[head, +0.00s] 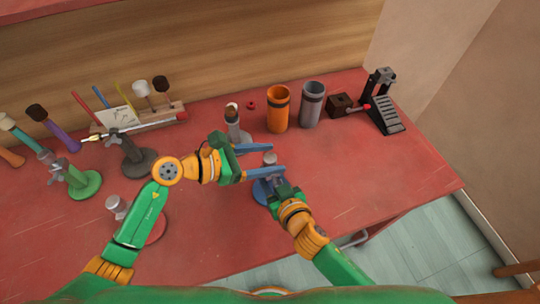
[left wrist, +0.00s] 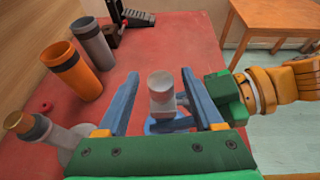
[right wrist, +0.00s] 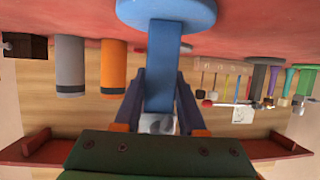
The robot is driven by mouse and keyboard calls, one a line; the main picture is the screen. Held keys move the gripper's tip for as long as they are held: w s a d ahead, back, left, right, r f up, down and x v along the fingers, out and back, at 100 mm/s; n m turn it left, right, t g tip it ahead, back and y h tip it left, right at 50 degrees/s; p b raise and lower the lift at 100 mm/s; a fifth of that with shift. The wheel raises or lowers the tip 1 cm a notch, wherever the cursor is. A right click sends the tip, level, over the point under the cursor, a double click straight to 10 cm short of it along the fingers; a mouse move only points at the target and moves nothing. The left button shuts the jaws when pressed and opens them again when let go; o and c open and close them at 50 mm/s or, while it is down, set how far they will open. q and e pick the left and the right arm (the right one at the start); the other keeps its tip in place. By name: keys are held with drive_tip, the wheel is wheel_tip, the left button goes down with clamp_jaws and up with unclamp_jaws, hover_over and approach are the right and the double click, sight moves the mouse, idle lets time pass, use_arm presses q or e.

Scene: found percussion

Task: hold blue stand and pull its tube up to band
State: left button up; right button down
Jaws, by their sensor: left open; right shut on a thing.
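The blue stand (head: 262,190) stands on the red table near its front edge. Its round base (right wrist: 168,12) and blue post (right wrist: 163,65) show in the right wrist view. A short pale grey tube tops it in the left wrist view (left wrist: 160,97); no band is clear on it. My right gripper (right wrist: 158,78) is shut on the blue post; it also shows in the head view (head: 280,188). My left gripper (head: 278,159) is open, with its fingers on either side of the tube's top; in the left wrist view (left wrist: 158,75) gaps show beside the tube.
A grey stand (head: 235,125) is close behind my left gripper. An orange cup (head: 277,112), a grey cup (head: 312,108), a brown block (head: 340,105) and a black pedal (head: 383,100) stand behind. Green (head: 84,184), dark grey (head: 138,160) and red (head: 157,228) stands are left. Table right is clear.

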use_arm(q)
drive_tip(key=shift+w+d+f, duration=0.15)
drive_tip(key=shift+d, duration=0.2)
drive_tip(key=shift+c, duration=0.2)
clamp_jaws()
idle(0.8)
